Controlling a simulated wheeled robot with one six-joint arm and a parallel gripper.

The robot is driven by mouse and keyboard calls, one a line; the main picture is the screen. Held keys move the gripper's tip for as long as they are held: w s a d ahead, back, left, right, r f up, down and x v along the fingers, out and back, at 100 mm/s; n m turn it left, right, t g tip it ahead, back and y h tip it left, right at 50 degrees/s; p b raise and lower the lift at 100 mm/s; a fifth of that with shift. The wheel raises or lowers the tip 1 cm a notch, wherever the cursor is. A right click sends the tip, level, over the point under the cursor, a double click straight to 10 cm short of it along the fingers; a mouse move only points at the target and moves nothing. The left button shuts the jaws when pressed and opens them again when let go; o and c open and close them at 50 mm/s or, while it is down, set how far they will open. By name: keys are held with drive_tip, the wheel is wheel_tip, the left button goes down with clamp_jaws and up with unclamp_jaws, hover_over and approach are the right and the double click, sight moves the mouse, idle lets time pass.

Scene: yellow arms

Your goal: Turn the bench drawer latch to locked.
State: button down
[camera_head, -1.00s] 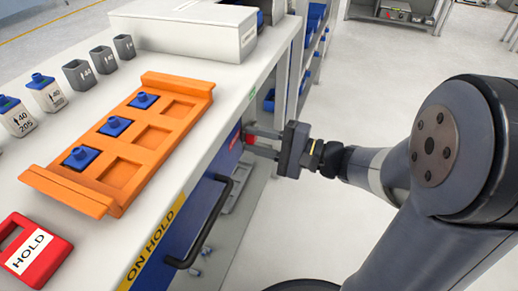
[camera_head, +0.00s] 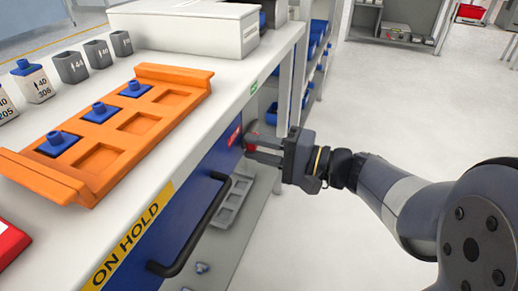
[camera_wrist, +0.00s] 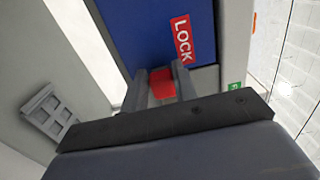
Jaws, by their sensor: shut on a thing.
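The blue drawer front (camera_head: 190,190) is in the bench's side, with a black bar handle (camera_head: 195,225). A red LOCK label (camera_head: 234,136) is near its right end; it reads clearly in the wrist view (camera_wrist: 181,39). My gripper (camera_head: 252,149) reaches in from the right. Its fingers are shut on the red latch (camera_wrist: 161,84), which shows between them in the wrist view, next to the LOCK label. The fingers hide part of the latch, and I cannot tell its exact angle.
An orange tray (camera_head: 180,80) with blue pieces lies on the white bench top. Grey and white cups (camera_head: 72,67) stand behind it. A yellow ON HOLD strip (camera_head: 130,240) runs along the bench edge. A grey tray (camera_head: 232,198) sits below the drawer. The floor at right is clear.

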drive_tip(key=shift+f, duration=0.15)
drive_tip(key=c, duration=1.1)
unclamp_jaws()
drive_tip(key=shift+s+d, duration=0.15)
drive_tip(key=shift+d, duration=0.45)
drive_tip(key=shift+p+v, duration=1.3)
drive_tip(key=shift+v, duration=3.45)
drive_tip(key=shift+b+x, duration=1.3)
drive_tip(key=shift+x, duration=4.1)
